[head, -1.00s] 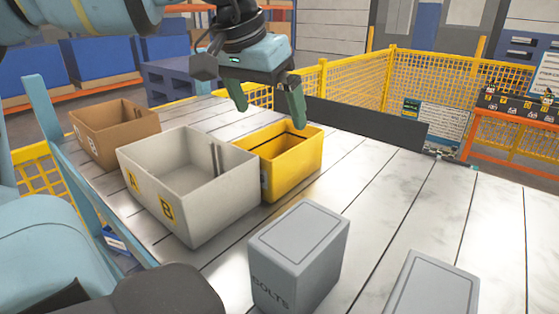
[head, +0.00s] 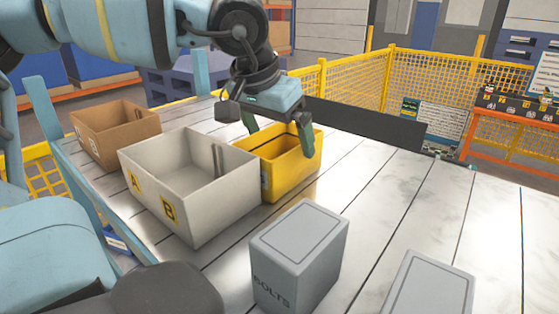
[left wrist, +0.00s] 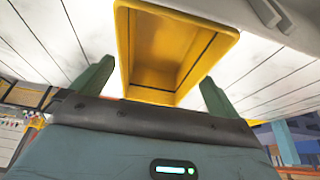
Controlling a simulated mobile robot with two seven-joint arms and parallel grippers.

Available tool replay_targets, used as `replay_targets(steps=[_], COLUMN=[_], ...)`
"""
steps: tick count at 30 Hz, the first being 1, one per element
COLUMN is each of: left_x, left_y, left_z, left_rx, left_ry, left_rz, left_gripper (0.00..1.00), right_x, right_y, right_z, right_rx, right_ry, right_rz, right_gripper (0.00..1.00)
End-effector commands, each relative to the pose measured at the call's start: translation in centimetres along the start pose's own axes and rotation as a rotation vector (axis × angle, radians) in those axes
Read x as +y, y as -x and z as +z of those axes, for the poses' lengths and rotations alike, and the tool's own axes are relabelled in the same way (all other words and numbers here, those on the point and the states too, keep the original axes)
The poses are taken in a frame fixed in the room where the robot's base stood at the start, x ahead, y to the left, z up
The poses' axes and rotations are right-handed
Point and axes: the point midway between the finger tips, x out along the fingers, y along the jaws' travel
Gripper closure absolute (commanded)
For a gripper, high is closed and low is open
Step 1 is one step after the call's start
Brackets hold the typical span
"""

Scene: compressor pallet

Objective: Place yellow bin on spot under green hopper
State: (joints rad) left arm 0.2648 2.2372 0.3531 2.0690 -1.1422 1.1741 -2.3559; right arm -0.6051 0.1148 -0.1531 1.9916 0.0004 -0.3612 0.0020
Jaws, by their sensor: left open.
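The yellow bin (head: 297,178) stands upright and empty on the slatted table, just right of the larger grey bin. My left gripper (head: 279,142) is open over the yellow bin, pointing down, with its green fingers spread at opposite sides of the rim. In the left wrist view the yellow bin (left wrist: 178,45) lies ahead, between the open fingers (left wrist: 157,88). The fingers are not closed on it, and I cannot tell whether either one touches it. No green hopper or spot under it shows. My right gripper is not in view.
The grey bin (head: 165,205) marked A and B stands close against the yellow bin's left. A brown bin (head: 97,140) is farther left. Two grey boxes (head: 298,250) (head: 430,290) stand in front. The table's right part (head: 450,220) is clear. A yellow mesh fence (head: 350,95) runs behind.

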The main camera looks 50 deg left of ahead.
Motion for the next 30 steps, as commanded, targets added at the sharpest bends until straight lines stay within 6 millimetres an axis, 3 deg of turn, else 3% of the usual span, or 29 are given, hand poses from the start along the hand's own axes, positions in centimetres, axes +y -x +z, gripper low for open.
replay_targets(steps=[24,30], left_x=[0.0,0.0], left_y=[-0.43,-0.43], left_z=[0.17,0.18], left_rx=[0.001,0.001], left_ry=[0.0,0.0], left_rz=[0.0,0.0], left_gripper=[0.0,0.25], right_x=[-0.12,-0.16], right_y=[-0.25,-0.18], right_z=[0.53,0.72], right_rx=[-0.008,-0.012], right_ry=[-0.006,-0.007], right_rz=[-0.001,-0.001], right_gripper=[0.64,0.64])
